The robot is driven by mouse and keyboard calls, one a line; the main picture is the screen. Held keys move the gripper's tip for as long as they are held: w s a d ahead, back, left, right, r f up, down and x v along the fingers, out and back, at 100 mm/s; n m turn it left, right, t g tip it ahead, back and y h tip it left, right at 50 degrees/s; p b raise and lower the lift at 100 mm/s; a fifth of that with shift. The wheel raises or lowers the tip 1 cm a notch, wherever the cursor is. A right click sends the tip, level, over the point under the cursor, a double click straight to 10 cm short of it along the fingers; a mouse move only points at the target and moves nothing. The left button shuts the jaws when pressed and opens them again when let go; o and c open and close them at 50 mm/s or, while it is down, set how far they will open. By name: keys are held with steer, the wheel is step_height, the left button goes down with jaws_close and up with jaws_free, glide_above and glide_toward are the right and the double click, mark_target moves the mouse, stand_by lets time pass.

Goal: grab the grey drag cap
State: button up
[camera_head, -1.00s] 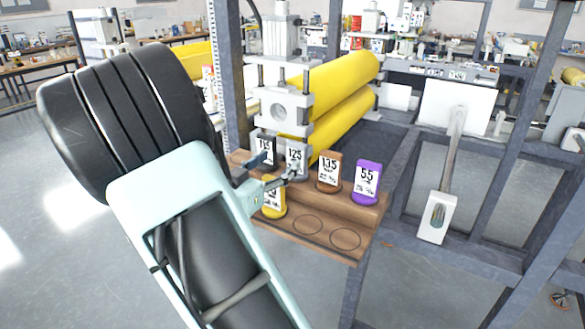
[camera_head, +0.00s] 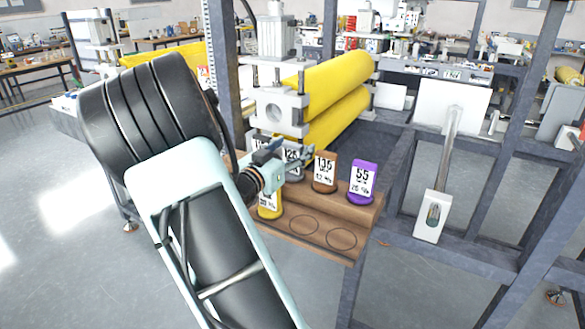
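The grey drag cap (camera_head: 292,156), with a white label that seems to read 125, stands upright in the back row of the brown wooden rack (camera_head: 345,258). It is between a dark cap on its left and a brown cap on its right. My gripper (camera_head: 304,160) is right in front of the grey cap and covers much of it and its label. The fingers look spread near the cap, but I cannot tell whether they touch it or how far they are apart.
A brown cap (camera_head: 325,172) and a purple cap (camera_head: 362,181) stand just right of the grey one. A yellow cap (camera_head: 270,203) stands in front, partly behind my arm. Two front-row places are empty. Yellow rollers (camera_head: 340,85) and a metal block (camera_head: 277,112) are close behind.

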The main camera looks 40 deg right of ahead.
jaws_close()
steer(key=shift+r, duration=0.15)
stand_by(0.4)
